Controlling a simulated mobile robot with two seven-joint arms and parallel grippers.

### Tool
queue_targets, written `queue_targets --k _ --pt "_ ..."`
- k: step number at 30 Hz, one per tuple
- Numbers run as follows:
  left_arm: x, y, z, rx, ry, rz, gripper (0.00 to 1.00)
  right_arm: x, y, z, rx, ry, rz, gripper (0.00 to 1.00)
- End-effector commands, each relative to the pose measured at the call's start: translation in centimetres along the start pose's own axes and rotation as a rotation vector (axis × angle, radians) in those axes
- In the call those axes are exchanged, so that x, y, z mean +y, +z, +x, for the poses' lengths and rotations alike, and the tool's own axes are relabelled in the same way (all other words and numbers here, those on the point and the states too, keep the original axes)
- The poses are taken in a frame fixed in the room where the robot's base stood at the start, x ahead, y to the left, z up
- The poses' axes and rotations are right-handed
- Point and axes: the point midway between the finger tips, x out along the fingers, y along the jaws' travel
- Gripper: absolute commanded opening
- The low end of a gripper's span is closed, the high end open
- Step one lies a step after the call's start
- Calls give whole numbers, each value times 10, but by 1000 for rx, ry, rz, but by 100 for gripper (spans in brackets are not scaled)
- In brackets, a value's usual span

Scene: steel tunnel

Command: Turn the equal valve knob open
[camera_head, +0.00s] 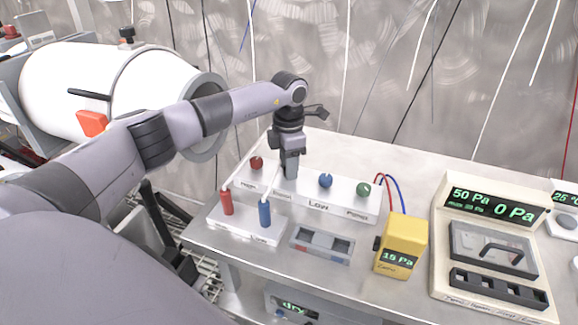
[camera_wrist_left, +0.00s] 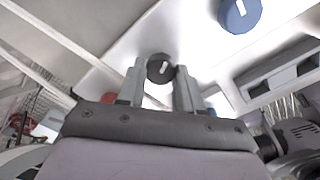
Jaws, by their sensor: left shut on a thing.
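The valve panel (camera_head: 342,203) is a white block with a row of round knobs on the steel bench. The equal valve knob (camera_wrist_left: 160,68) is dark and round, with a light mark on its face. In the left wrist view it sits between the two fingers. My left gripper (camera_head: 290,172) points down over the panel, between the red knob (camera_head: 256,162) and the blue knob (camera_head: 325,181), and is shut on the equal knob. In the head view the fingers hide this knob and its label is hard to read. My right gripper is out of view.
A green knob (camera_head: 363,189) is at the panel's right end. In front stand a red plug (camera_head: 227,202) and a blue plug (camera_head: 264,213). A yellow gauge reading 15 Pa (camera_head: 402,244) and a larger display console (camera_head: 492,250) stand to the right. A white cylinder (camera_head: 100,85) lies behind my arm.

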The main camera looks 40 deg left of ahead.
Motion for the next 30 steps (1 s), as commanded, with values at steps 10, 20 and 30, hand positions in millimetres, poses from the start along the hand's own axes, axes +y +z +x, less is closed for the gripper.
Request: queue_targets --k 10,20,30 --pt "1 1 0 -2 2 295 5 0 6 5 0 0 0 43" --pt "1 1 -1 -3 1 464 5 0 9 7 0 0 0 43" --pt "1 1 -1 -3 1 516 5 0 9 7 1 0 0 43"
